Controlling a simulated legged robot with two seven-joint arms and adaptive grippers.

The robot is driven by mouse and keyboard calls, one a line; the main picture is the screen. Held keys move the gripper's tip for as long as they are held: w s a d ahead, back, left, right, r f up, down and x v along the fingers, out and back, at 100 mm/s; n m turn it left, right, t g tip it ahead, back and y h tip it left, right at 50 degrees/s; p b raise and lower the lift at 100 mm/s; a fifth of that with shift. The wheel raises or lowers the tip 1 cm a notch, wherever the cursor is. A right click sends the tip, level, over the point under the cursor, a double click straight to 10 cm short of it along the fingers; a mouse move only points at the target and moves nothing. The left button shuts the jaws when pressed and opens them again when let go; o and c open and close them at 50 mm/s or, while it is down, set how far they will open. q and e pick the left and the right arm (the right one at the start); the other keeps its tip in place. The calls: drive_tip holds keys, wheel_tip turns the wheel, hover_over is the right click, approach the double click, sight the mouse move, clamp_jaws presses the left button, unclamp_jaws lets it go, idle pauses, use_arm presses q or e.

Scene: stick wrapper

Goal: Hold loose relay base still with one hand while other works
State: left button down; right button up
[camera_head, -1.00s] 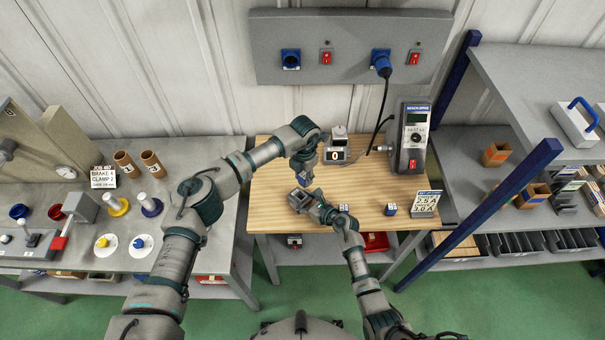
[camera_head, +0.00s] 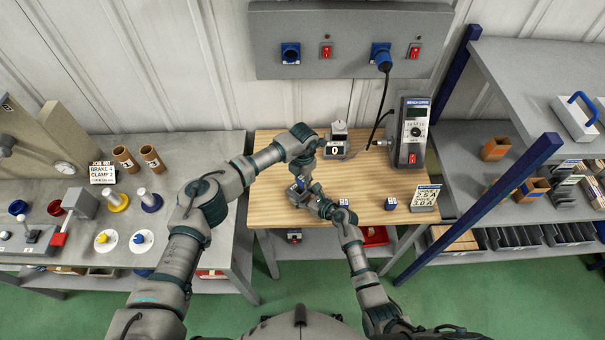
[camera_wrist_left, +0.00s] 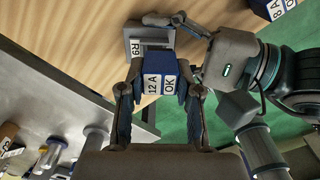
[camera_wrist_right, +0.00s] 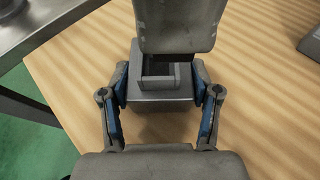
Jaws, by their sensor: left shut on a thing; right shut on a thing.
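The grey relay base (camera_head: 296,196) sits on the wooden bench top. My right gripper (camera_wrist_right: 160,88) is shut on the base's two sides; the base's open socket (camera_wrist_right: 158,75) shows between its fingers. My left gripper (camera_head: 300,180) is shut on a blue relay with white labels (camera_wrist_left: 158,82) reading "12 A OK". It holds the relay over the base, whose labelled edge (camera_wrist_left: 135,47) shows behind it in the left wrist view. Part of the socket is hidden by the relay there. I cannot tell the exact gap between relay and base.
Two blue-and-white cubes stand on the bench, one near my right wrist (camera_head: 343,202) and one farther right (camera_head: 391,203). A small sign (camera_head: 425,198), a grey tester (camera_head: 410,133) and a box with a dial (camera_head: 336,147) stand around them. The bench's left part is clear.

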sight(298, 184)
use_arm(q)
drive_tip(key=shift+a+f, duration=0.25)
drive_tip(key=shift+f, duration=0.3)
use_arm(e)
drive_tip(key=shift+a, duration=0.2)
drive_tip(key=shift+f, duration=0.1)
use_arm(q)
drive_tip(key=shift+a, duration=0.1)
drive_tip(key=shift+a, duration=0.5)
drive_tip(key=shift+f, duration=1)
idle(0.8)
drive_tip(key=c, duration=0.7)
unclamp_jaws()
wheel_tip(298, 184, up, 12)
drive_tip(key=shift+f, duration=0.1)
